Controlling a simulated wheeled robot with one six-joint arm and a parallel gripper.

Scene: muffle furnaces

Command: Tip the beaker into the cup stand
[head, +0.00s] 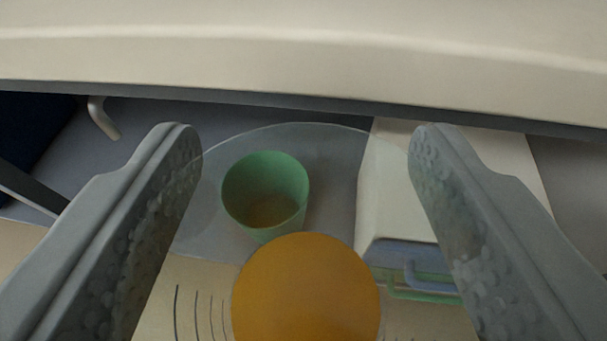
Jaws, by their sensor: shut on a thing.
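My gripper (307,150) has its two grey textured fingers wide apart, closed on the sides of a clear beaker (335,145). The beaker's see-through round outline spans between the fingertips, with dark graduation lines lower down. An orange disc (305,290), apparently the beaker's contents, shows at the bottom middle. A green cup (265,190) with an open top shows through the clear outline, left of centre and just beyond the orange disc. What the cup rests on is unclear, and I cannot make out a separate cup stand.
A cream box-like body (395,190) stands right of the cup, with blue-grey and green handle-like parts (425,285) at its front. A large cream panel (300,50) spans the top of the view, close above the fingertips. A pale hook (103,118) is at the left.

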